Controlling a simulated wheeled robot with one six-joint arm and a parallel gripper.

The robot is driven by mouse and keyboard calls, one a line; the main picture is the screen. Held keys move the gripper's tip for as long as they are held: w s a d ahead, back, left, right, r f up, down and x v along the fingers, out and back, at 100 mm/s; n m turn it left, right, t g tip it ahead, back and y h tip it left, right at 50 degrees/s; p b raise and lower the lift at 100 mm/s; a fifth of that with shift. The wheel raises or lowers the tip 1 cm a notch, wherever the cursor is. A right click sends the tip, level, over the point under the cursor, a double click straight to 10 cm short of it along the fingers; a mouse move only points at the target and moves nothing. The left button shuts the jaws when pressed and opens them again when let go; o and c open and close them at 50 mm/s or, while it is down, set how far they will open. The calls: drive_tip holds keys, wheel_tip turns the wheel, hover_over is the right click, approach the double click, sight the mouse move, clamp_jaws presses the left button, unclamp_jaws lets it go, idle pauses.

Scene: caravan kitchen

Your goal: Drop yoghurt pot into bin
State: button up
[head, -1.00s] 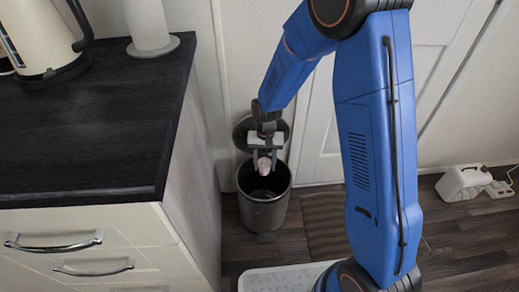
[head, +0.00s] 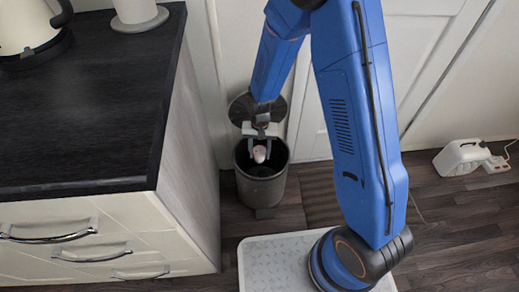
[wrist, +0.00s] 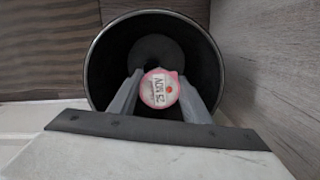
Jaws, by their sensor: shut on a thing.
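The yoghurt pot (head: 260,154), small and pinkish white, is held between the fingers of my gripper (head: 260,150). In the wrist view the pot (wrist: 159,88) shows its round printed end with a pink rim, between the two grey fingers of my gripper (wrist: 160,92). The bin (head: 262,188) is a dark grey cylinder on the floor with its lid (head: 243,108) raised at the back. The pot and fingertips are over the bin's open mouth, at about rim level; their exact depth is hard to tell. In the wrist view the bin's rim (wrist: 88,62) surrounds them.
A cabinet with a black worktop (head: 80,120) stands close on the bin's left, with a kettle (head: 30,30) and a white holder (head: 138,14) on it. A white door (head: 400,90) is behind.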

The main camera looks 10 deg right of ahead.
sight(260, 148)
drive_tip(key=shift+f, duration=0.1)
drive_tip(key=o, duration=1.2)
wheel_tip(260, 148, up, 17)
drive_tip(key=w, duration=0.2)
drive_tip(key=shift+d, duration=0.2)
drive_tip(key=shift+r, duration=0.2)
